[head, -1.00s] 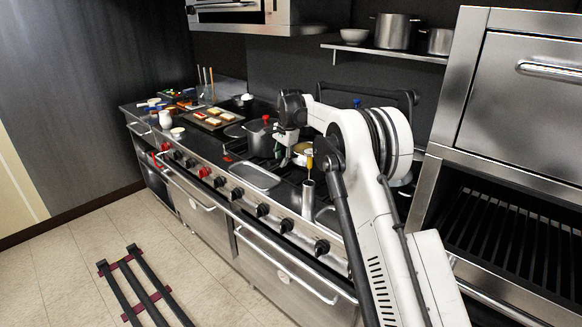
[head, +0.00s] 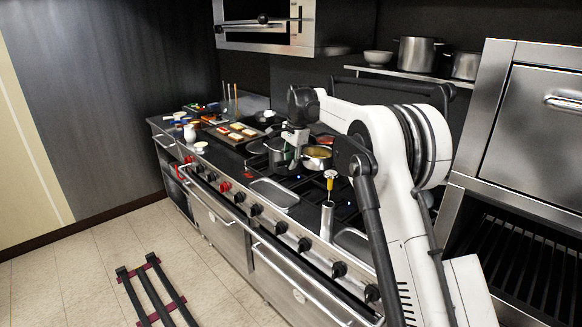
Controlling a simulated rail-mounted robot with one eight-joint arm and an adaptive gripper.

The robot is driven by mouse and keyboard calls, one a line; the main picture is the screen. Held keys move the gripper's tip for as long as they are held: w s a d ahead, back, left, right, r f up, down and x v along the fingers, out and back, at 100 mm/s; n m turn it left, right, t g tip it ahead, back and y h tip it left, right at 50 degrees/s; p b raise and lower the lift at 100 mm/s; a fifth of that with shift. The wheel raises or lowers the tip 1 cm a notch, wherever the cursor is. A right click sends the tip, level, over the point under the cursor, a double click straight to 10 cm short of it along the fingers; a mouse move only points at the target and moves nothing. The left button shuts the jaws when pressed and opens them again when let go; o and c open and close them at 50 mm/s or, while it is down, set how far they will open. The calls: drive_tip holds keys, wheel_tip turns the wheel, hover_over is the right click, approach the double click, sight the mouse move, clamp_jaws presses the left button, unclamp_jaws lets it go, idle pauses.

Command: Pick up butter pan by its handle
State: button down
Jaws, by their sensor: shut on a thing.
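The butter pan (head: 318,153) is a small metal pan with yellow contents, in the middle of the head view over the stovetop. My gripper (head: 291,166) points down at the pan's left side and is shut on it, apparently at the handle. The handle and the exact grip are hidden behind my gripper. I cannot tell whether the pan's base touches the stove.
A dark pot (head: 275,153) stands close to the left of my gripper. A metal cylinder holding a yellow-handled tool (head: 330,181) stands in front of the pan. A tray of food (head: 236,132) lies farther left. A flat metal tray (head: 274,194) lies near the front edge.

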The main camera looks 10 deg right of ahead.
drive_tip(key=shift+r+p, duration=2.05)
drive_tip(key=shift+r, duration=2.1)
drive_tip(key=shift+f, duration=0.1)
